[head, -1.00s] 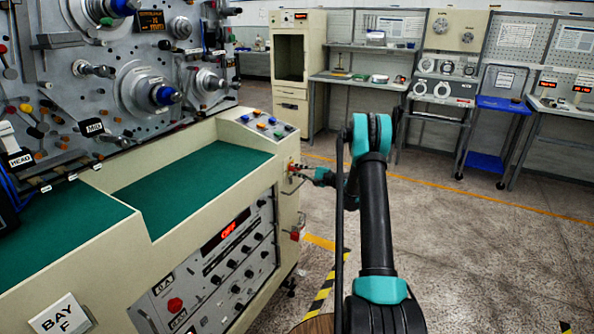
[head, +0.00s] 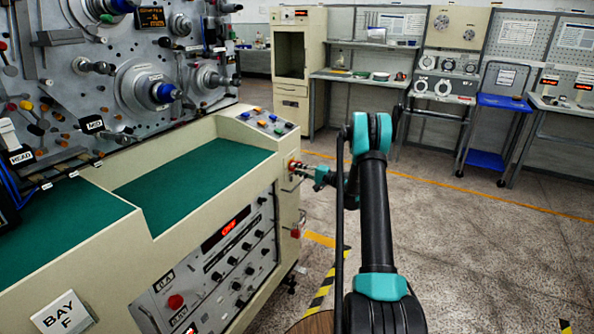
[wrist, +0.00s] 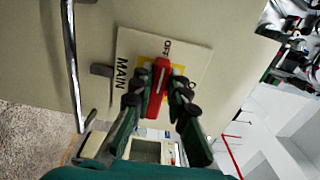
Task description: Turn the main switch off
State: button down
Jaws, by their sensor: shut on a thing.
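The main switch has a red handle (wrist: 158,86) on a pale plate (wrist: 132,45) marked MAIN and OFF in the wrist view. My gripper (wrist: 160,92) is shut on the red handle, with one dark finger on each side. The handle's far end points towards the OFF mark. In the head view my gripper (head: 301,168) is at the right end face of the cream machine (head: 130,238). The switch is small there and mostly hidden.
A red display (head: 226,227) on the machine's front panel seems to read OFF. A bar handle (wrist: 72,60) stands left of the switch plate in the wrist view. Benches (head: 362,82) line the back wall. The floor (head: 470,240) to the right is clear.

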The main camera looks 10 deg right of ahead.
jog(key=shift+f, duration=0.1)
jog(key=c, duration=1.5)
grip_release()
jog(key=v, duration=1.2)
